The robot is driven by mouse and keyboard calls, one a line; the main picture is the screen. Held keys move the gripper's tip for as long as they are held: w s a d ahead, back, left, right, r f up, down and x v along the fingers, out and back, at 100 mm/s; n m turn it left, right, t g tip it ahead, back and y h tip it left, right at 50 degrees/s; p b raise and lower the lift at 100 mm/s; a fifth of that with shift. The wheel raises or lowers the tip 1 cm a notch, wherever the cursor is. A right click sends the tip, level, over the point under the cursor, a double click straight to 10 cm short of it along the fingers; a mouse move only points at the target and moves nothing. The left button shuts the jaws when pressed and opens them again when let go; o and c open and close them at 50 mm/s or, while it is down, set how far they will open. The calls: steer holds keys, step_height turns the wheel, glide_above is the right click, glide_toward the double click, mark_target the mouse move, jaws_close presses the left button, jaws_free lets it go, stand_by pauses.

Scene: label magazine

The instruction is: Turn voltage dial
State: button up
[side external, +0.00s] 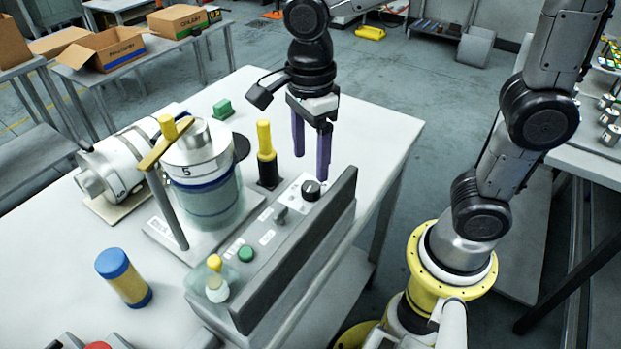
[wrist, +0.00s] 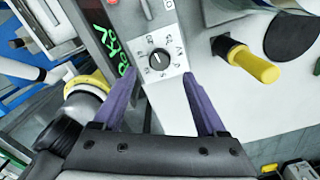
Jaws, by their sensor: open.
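The voltage dial (side external: 311,189) is a black round knob on a white label plate at the far end of the grey control panel (side external: 262,243). In the wrist view the dial (wrist: 159,59) sits between and beyond my fingertips, with a light pointer line and markings around it. My gripper (side external: 312,166) has purple fingers pointing down over the table, just above and behind the dial. In the wrist view my gripper (wrist: 158,80) is open, its fingers apart and nothing between them. The fingers look clear of the dial.
A yellow-topped black handle (side external: 266,155) stands close left of the gripper. The panel's raised dark back (side external: 300,250) rises along the dial's right side. A large labelled cylinder (side external: 200,170) with a yellow lever stands further left. A blue-and-yellow cylinder (side external: 124,278) stands front left.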

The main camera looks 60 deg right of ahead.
mark_target(311, 186)
step_height(311, 186, down, 6)
steer(key=shift+f, duration=0.1)
stand_by(0.4)
jaws_close()
